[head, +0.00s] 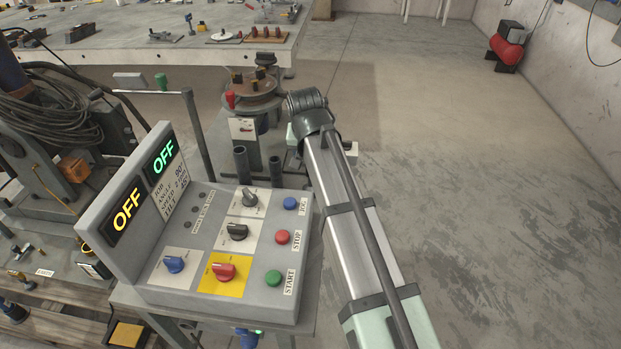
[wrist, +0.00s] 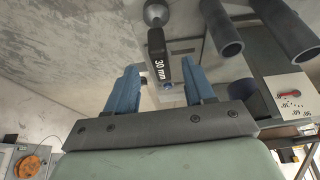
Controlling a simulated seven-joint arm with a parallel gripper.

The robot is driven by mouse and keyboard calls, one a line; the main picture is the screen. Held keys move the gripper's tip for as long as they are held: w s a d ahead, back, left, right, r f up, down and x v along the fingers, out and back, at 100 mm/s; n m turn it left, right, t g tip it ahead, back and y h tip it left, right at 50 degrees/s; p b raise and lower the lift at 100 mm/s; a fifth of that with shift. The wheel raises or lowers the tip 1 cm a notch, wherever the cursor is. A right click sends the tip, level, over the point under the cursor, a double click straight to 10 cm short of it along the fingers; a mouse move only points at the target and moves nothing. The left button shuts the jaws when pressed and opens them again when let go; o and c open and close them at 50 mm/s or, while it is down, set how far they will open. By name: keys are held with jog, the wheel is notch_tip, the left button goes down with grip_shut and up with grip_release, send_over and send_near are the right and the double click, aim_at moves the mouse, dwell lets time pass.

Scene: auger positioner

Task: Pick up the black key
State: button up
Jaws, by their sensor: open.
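A black bar-shaped handle (wrist: 158,58) marked "30 mm", with a rounded grey end (wrist: 155,14), shows in the wrist view; it looks like the black key. My gripper (wrist: 161,70) is open, with one blue finger on each side of the handle in the picture. I see gaps between the handle and both fingers. I cannot tell how deep the handle sits between them. In the head view my own arm covers the fingers and the key.
Two dark upright tubes (head: 241,163) (head: 275,170) stand close left of my arm. A control box (head: 207,303) with knobs and buttons is in front, both displays reading OFF. A round turntable (head: 254,88) stands behind. Open floor (head: 480,200) lies to the right.

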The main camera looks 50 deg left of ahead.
jog(key=shift+x, duration=1.5)
jog(key=shift+w+x, duration=0.15)
jog(key=shift+x, duration=1.2)
jog(key=shift+w+x, duration=0.1)
jog(key=shift+x, duration=1.25)
jog(key=shift+a+r, duration=0.15)
jog(key=shift+r, duration=0.05)
grip_shut()
